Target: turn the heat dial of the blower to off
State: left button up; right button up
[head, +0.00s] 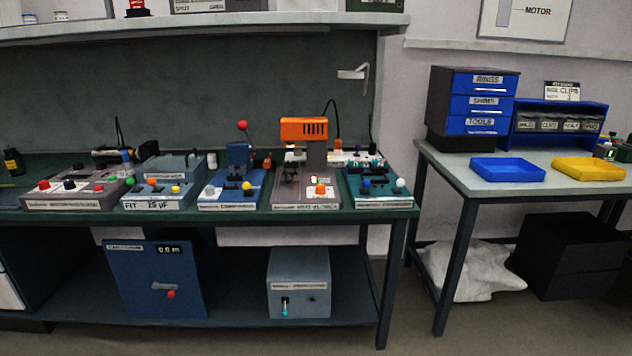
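A machine with an orange slotted head (303,131) on a grey post stands on the green workbench (236,220); it looks like the blower, but its front label is too small to read surely. Its grey base (306,200) carries an orange knob (320,188) and a small white and red part (315,180) behind it. I cannot tell which of these is the heat dial or where it points. Neither of my grippers is in view.
A blue machine (233,192) stands close left of the base and a teal one (379,188) close right. A grey box (299,283) and a blue cabinet (158,280) are on the lower shelf. A side table (520,182) with blue drawers (482,104) is at right.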

aim_at(320, 188)
jog(key=i+l, duration=0.2)
jog(key=i, duration=0.25)
jog(key=i+l, duration=0.15)
jog(key=i, duration=0.3)
